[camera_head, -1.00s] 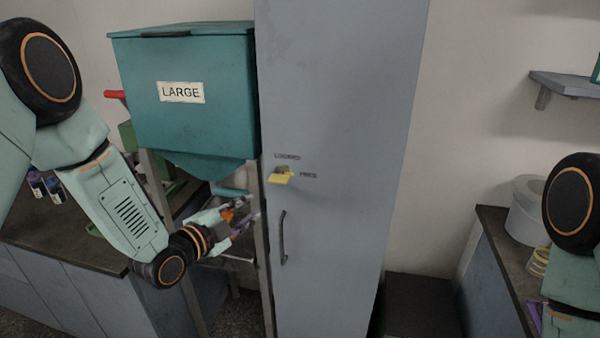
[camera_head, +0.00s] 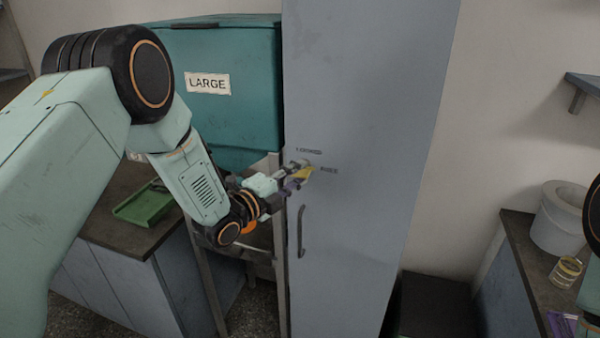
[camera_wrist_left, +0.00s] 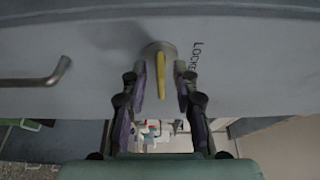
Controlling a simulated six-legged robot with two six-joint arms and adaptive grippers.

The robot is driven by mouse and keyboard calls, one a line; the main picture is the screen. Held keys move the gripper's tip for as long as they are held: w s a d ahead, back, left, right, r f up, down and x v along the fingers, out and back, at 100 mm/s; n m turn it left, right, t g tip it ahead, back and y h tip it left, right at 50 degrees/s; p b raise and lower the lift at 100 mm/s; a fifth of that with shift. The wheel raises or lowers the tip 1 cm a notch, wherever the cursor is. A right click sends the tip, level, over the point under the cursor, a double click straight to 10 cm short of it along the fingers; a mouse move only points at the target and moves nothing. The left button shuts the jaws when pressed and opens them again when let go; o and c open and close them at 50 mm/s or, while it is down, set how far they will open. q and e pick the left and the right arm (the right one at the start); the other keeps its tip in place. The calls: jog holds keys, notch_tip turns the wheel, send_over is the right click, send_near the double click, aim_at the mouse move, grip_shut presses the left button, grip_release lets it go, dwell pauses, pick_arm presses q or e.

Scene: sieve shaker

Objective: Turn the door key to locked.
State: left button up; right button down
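The yellow door key (camera_head: 304,173) sits in the grey cabinet door (camera_head: 365,90), with the LOCKED label (camera_head: 309,151) above it and the FREE label (camera_head: 329,170) to its right. Its flat grip lies roughly level, in line with FREE. In the left wrist view the key (camera_wrist_left: 182,82) stands out from a round metal lock plate (camera_wrist_left: 158,50). My left gripper (camera_head: 296,176) is at the key; its fingers (camera_wrist_left: 166,85) are apart, one on each side of the key, the right finger closer. Contact cannot be told. My right gripper is out of view.
A door handle (camera_head: 301,232) is below the key. A teal box marked LARGE (camera_head: 240,110) stands left of the cabinet on a metal frame. A green tray (camera_head: 143,207) lies on the left counter. A white pot (camera_head: 560,217) stands on the right counter.

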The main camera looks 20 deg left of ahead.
pick_arm(q)
jog(key=shift+w+d, duration=0.2)
jog(key=shift+w, duration=0.2)
jog(key=shift+d+r, duration=0.1)
grip_shut()
